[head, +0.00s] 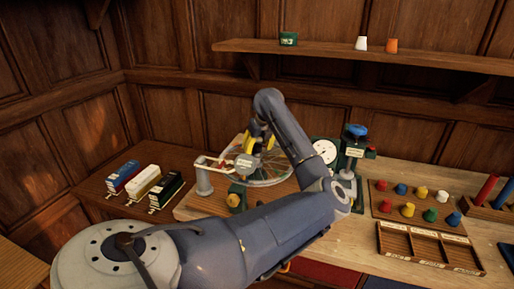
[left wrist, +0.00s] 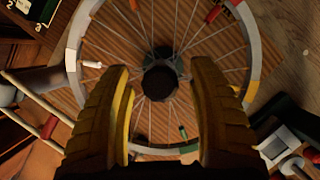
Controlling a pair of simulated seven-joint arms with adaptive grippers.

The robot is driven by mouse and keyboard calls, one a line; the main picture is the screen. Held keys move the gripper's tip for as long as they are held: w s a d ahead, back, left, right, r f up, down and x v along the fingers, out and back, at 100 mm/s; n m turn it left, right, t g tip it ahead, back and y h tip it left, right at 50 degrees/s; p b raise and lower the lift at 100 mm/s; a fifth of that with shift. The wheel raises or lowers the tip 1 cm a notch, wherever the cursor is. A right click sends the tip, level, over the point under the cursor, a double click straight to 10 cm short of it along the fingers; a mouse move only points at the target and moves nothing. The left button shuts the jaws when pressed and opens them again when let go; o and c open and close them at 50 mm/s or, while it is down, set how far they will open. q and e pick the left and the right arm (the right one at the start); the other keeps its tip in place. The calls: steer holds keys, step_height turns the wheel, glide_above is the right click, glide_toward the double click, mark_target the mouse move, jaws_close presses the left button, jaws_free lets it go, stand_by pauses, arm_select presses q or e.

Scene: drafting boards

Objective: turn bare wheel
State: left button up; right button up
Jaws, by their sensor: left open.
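The bare wheel (head: 286,178) lies flat at the middle of the bench in the head view, partly hidden behind my left arm. In the left wrist view, the wheel (left wrist: 253,40) shows a pale rim with coloured segments, thin spokes and a dark hub (left wrist: 160,82). My left gripper (head: 262,140) is over the wheel, pointing down. In the left wrist view, my left gripper (left wrist: 160,75) has its yellow fingers apart, one on each side of the hub, with nothing gripped. I cannot tell how high the fingertips are above the spokes. My right gripper is not visible.
Three small boxes (head: 147,182) stand at the left. A grey post (head: 203,180) stands beside the wheel. A white dial (head: 325,152) and a blue-topped device (head: 356,140) stand right of it. Farther right are a board of coloured pegs (head: 412,200) and a wooden tray (head: 430,248).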

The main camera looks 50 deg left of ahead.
arm_select(q)
jaws_close()
steer(key=shift+r, duration=0.1)
stand_by(0.4)
